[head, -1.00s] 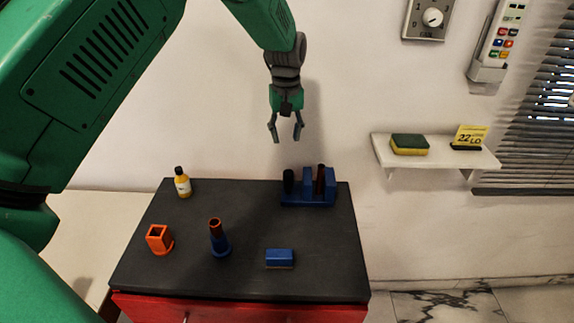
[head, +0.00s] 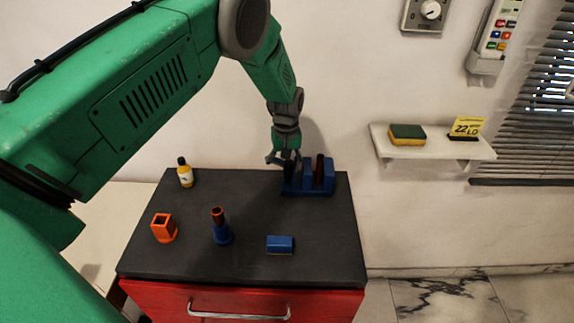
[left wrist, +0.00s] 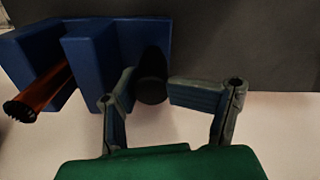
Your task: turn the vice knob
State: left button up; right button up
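The blue vice (head: 318,188) stands at the back right of the dark cabinet top, with a dark reddish-brown rod between its jaws. The rod (left wrist: 40,90) also shows in the left wrist view. The black vice knob (left wrist: 152,76) sticks out at the vice's end. My left gripper (left wrist: 150,86) points down at it, one finger on each side. In the head view my left gripper (head: 284,160) partly hides the knob. My right gripper is not in view.
On the cabinet top (head: 190,262) stand a yellow bottle (head: 185,174), an orange square holder (head: 164,228), a blue stand with a brown piece (head: 221,228) and a blue block (head: 280,244). A wall shelf (head: 440,150) is at right. The middle of the top is clear.

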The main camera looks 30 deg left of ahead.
pick_arm(q)
jog(key=shift+w+d+r, duration=0.1)
jog(key=shift+d+r, duration=0.1)
jog(key=shift+d, duration=0.15)
jog(key=shift+c, duration=0.9)
jog(key=c, duration=0.4)
jog(key=shift+c, duration=0.2)
